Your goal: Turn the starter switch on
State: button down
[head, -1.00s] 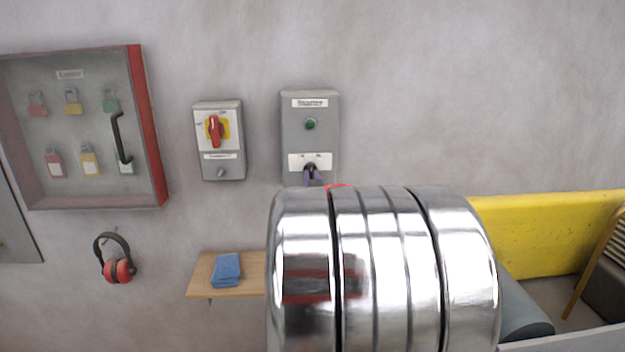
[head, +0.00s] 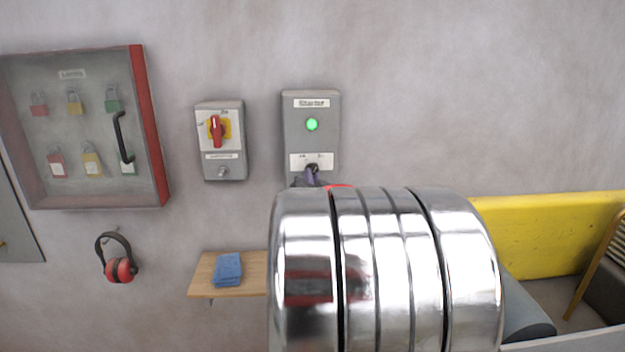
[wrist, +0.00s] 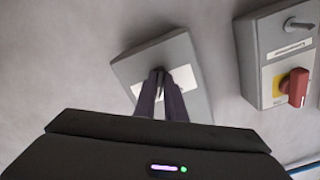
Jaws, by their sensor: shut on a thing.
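The starter box (head: 326,142) is a grey box on the wall, labelled "Starter", with a green lamp (head: 312,124) that is lit. Its black switch knob (head: 312,167) sits low on the box over a white plate. My gripper (head: 312,179) is at the knob, with most of it hidden behind my own arm in the head view. In the wrist view the dark fingers of my gripper (wrist: 160,82) reach the white plate of the starter box (wrist: 185,50) and are shut on the knob. The knob's exact angle is hidden by the fingers.
A grey isolator box (head: 233,171) with a red handle on yellow is left of the starter. A padlock cabinet (head: 90,128) and red earmuffs (head: 119,269) are further left. A small wooden shelf (head: 250,265) holds a blue cloth (head: 228,268). A yellow panel (head: 555,235) is at the right.

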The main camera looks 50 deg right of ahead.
jog(key=shift+f, duration=0.15)
jog(key=c, duration=1.8)
grip_release()
